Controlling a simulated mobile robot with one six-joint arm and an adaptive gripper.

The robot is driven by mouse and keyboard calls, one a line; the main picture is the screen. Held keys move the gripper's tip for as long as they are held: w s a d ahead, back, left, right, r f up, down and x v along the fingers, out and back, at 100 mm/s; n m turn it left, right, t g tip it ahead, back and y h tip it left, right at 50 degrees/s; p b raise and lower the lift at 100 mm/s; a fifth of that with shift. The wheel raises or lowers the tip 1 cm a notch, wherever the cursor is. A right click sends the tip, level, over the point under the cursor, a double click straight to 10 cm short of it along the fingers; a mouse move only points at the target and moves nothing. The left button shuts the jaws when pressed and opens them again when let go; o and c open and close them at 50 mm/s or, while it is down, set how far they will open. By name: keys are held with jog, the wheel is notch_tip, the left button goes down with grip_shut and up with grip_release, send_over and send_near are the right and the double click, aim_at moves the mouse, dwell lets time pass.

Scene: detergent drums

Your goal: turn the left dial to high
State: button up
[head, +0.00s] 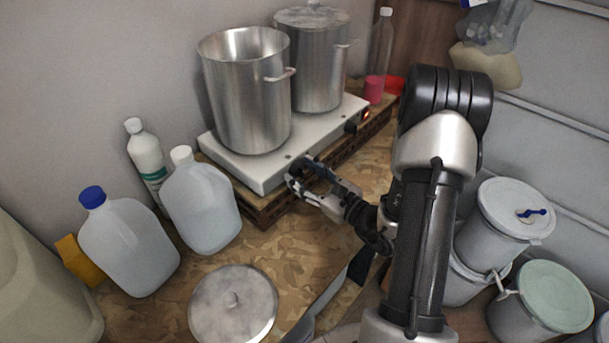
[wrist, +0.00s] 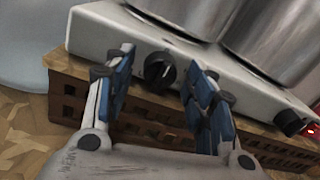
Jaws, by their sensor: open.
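The left dial (wrist: 158,72) is a black round knob on the front face of a white two-burner hotplate (wrist: 95,32). In the wrist view it shows between the fingers of my open gripper (wrist: 161,64), one blue-padded finger on each side. The fingers look apart from the knob; how far off they are in depth I cannot tell. In the head view my gripper (head: 301,175) is at the hotplate's near front corner and mostly hides the left dial. The right dial (head: 351,127) is black, farther along the front, beside a lit red light (head: 366,114). The left dial's setting is not readable.
An open steel pot (head: 245,100) and a lidded pot (head: 318,65) stand on the hotplate, which rests on a brown slatted base (wrist: 75,98). Jugs (head: 125,245) and a loose lid (head: 232,305) are at the left and front. Board is bare before the hotplate.

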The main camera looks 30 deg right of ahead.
jog(key=c, duration=1.1)
